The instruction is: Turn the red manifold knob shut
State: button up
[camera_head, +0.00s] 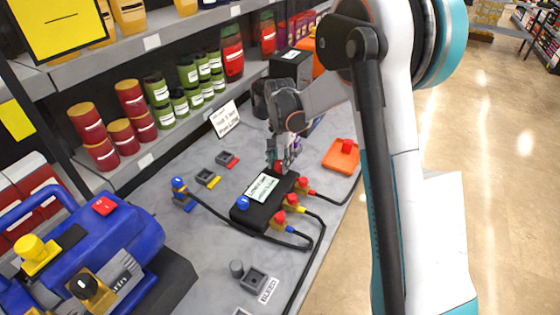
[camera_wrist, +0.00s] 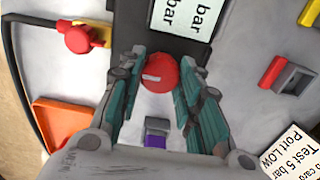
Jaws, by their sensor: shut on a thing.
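The red manifold knob (camera_wrist: 160,75) is round, with a short white mark on its face, and sits at the end of the black manifold (camera_wrist: 133,12). In the head view the manifold (camera_head: 251,217) lies on the grey bench with a white label on top. My gripper (camera_wrist: 161,80) has its two teal fingers on either side of the red knob, shut on it. In the head view my gripper (camera_head: 284,150) reaches down to the far end of the manifold and hides most of the knob.
Red-capped yellow valves with black hoses line the manifold's right side, one valve (camera_wrist: 80,38) near my fingers. An orange tray (camera_head: 340,161) lies right. A blue pump (camera_head: 75,260) stands front left. Shelves of cans (camera_head: 87,123) rise behind left.

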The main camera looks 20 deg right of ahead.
aim_at(280, 163)
dwell(0.4)
jog(key=o, duration=1.1)
jog(key=shift+r, duration=0.1)
notch_tip(280, 163, up, 12)
jog(key=shift+f, duration=0.1)
